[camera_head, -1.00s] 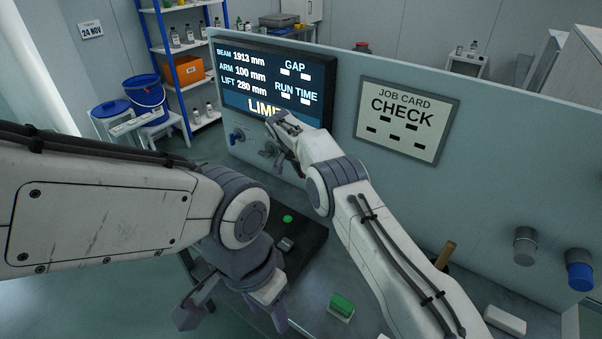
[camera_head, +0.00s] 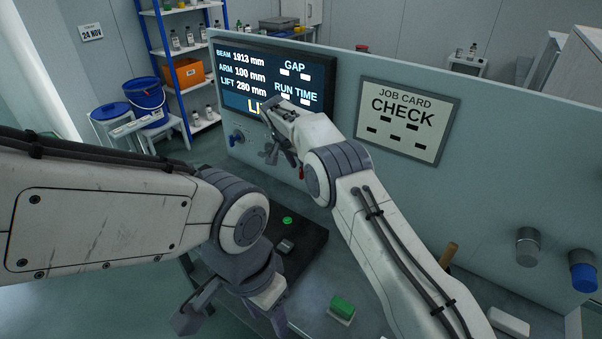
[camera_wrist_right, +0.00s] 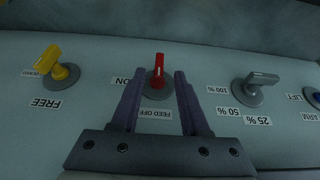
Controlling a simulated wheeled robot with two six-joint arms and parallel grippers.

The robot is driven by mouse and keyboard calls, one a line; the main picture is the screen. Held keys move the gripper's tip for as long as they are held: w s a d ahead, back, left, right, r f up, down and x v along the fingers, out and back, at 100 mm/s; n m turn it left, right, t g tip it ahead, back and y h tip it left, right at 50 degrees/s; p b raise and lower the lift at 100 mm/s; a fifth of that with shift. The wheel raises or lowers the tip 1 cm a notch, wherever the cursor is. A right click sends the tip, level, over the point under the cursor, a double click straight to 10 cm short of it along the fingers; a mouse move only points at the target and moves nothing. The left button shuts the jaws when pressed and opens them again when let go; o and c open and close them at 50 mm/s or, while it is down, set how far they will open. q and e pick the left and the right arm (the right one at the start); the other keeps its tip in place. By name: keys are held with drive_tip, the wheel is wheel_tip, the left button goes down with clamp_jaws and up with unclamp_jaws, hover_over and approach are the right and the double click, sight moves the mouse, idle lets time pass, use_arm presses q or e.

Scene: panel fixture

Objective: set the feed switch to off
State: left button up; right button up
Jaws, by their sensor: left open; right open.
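The feed switch (camera_wrist_right: 158,72) is a red lever on a round grey base, on the panel. In the right wrist view its lever points up the picture, with the "FEED OFF" label below it and the "ON" label to its left. My right gripper (camera_head: 279,157) is open, and in the right wrist view its two fingers stand to the left and right of the switch. I cannot tell whether they touch it. In the head view a red part (camera_head: 301,173) shows just right of this gripper. My left gripper (camera_head: 232,318) is open and empty, low in the picture.
In the right wrist view, a yellow switch (camera_wrist_right: 53,62) is to the left, a grey percentage selector (camera_wrist_right: 255,87) to the right, and a blue knob (camera_wrist_right: 315,97) at the edge. A green block (camera_head: 342,305) and a dark tray (camera_head: 305,240) are on the bench.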

drive_tip(key=v, duration=0.6)
drive_tip(key=shift+b, duration=0.3)
drive_tip(key=shift+r, duration=0.1)
